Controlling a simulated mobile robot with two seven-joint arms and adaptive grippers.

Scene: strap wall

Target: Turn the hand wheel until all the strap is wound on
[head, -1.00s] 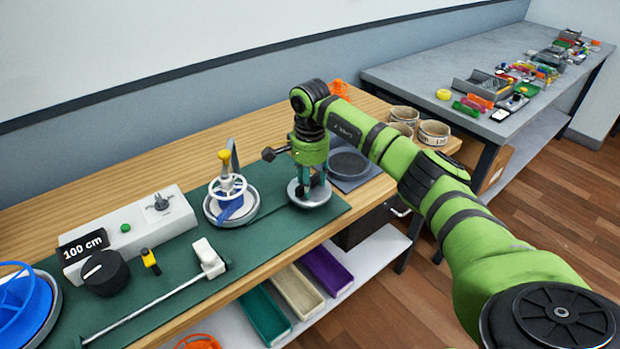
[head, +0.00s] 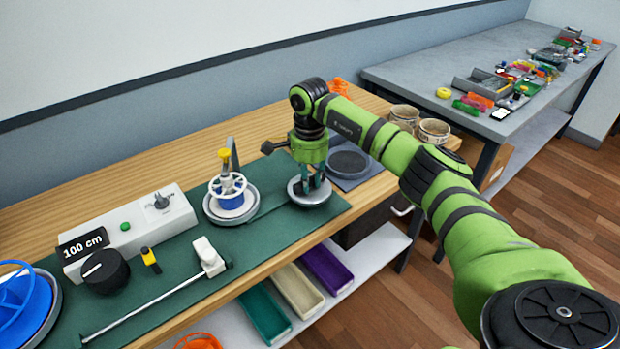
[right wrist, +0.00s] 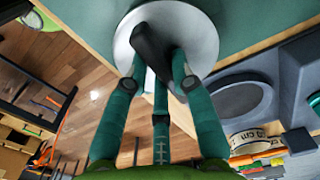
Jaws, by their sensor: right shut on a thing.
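My right gripper (head: 313,188) points down over a round grey disc (head: 298,198) on the green mat. Its teal fingers are shut on a dark upright handle, which shows best in the right wrist view (right wrist: 155,42) above the pale disc (right wrist: 205,30). To the left is a white spoked wheel (head: 213,188) with a yellow knob (head: 224,154), above a blue drum (head: 231,202) on a grey round base. A thin dark line runs on the mat between the two; I cannot tell if it is strap. My left gripper is not in view.
A white box with a "100 cm" display (head: 82,245) and a black dial (head: 104,271) stand left. A metal rod (head: 150,305) lies in front. A dark round tray (head: 350,163) and rolled bands (head: 433,131) are right of my gripper. Coloured bins (head: 326,269) sit below.

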